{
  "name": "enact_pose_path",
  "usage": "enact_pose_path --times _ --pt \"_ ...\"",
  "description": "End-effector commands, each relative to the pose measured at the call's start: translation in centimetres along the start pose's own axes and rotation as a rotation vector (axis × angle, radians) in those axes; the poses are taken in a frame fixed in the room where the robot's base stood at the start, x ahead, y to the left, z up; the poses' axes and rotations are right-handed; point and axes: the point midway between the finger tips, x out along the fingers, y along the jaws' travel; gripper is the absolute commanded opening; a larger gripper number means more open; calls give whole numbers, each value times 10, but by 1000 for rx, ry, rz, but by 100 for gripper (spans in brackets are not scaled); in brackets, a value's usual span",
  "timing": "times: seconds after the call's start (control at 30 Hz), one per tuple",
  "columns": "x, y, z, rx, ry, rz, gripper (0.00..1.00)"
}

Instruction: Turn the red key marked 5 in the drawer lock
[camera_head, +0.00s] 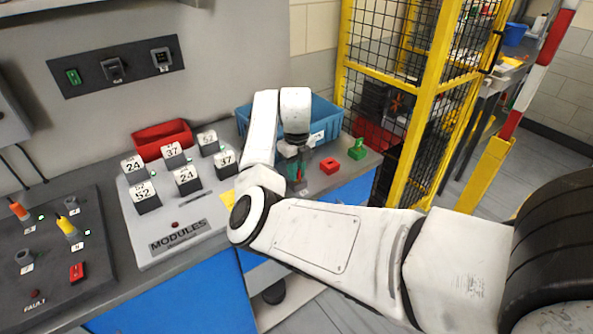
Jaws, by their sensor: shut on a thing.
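My gripper (297,174) points down near the right end of the counter, in front of the blue bin. It is shut on a thin red piece (298,179) that shows only as a sliver at its fingertips. I cannot read a 5 on it or make out its full shape, so I cannot tell for sure that it is the red key. The drawer lock is not discernible; my forearm covers much of the blue cabinet front below the counter.
A red block (330,166) and a green padlock-like piece (357,150) stand right of my gripper. The blue bin (330,112) is behind it. The MODULES panel (165,225) with numbered blocks and a red tray (150,137) are left. A yellow mesh fence (420,110) rises right.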

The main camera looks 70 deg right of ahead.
Motion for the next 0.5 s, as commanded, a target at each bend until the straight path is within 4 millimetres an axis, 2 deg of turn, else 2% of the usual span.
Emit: enact_pose_path --times 0.03,0.07,0.1,0.37,0.5 --pt "0 0 0 -1 1 0 0" --pt "0 0 0 -1 1 0 20" --pt "0 0 0 -1 1 0 24" --pt "0 0 0 -2 0 0 49" --pt "0 0 0 -3 0 0 49"
